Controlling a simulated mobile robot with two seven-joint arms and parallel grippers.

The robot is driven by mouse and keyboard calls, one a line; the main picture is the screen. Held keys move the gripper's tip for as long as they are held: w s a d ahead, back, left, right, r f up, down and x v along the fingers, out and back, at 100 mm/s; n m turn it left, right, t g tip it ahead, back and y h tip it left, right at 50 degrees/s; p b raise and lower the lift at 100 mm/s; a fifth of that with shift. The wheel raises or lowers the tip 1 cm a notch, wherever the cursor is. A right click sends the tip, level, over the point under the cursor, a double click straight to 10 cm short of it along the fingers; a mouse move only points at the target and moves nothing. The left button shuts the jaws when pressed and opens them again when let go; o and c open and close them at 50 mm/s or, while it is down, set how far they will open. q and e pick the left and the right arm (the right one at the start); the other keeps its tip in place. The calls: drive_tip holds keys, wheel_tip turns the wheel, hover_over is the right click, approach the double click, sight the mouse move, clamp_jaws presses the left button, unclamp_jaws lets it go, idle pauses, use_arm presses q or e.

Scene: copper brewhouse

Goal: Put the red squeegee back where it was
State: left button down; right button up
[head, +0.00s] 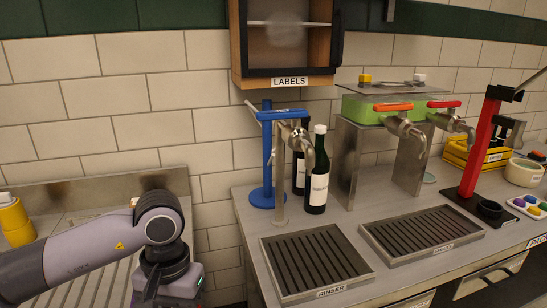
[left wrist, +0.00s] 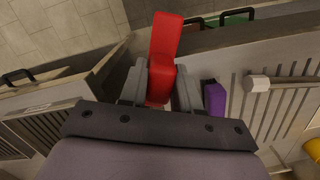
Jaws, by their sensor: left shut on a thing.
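The red squeegee (left wrist: 162,75) shows in the left wrist view as a red piece between the fingers of my left gripper (left wrist: 160,88), which is shut on it. Its upper part sticks out past the fingertips; the rest is hidden by the gripper. In the head view my left arm comes in at the lower left, over the ribbed metal drainboard (head: 72,263). The squeegee does not show there, and the gripper's fingertips cannot be made out. My right gripper is in neither view.
A purple block (left wrist: 214,99) and a pale-headed tool (left wrist: 258,84) are close right of the gripper. The head view shows a yellow container (head: 15,222) at left, a blue stand (head: 267,160), dark bottles (head: 318,175) and the rinser tray (head: 312,262). A gap separates drainboard and counter.

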use_arm(q)
drive_tip(key=shift+n, duration=0.6)
drive_tip(key=shift+w+a+f, duration=0.1)
drive_tip(key=shift+w+a, duration=0.1)
drive_tip(key=shift+a, duration=1.3)
drive_tip(key=shift+w+a+f, duration=0.1)
drive_tip(key=shift+w+a, duration=0.1)
drive_tip(key=shift+a, duration=1.25)
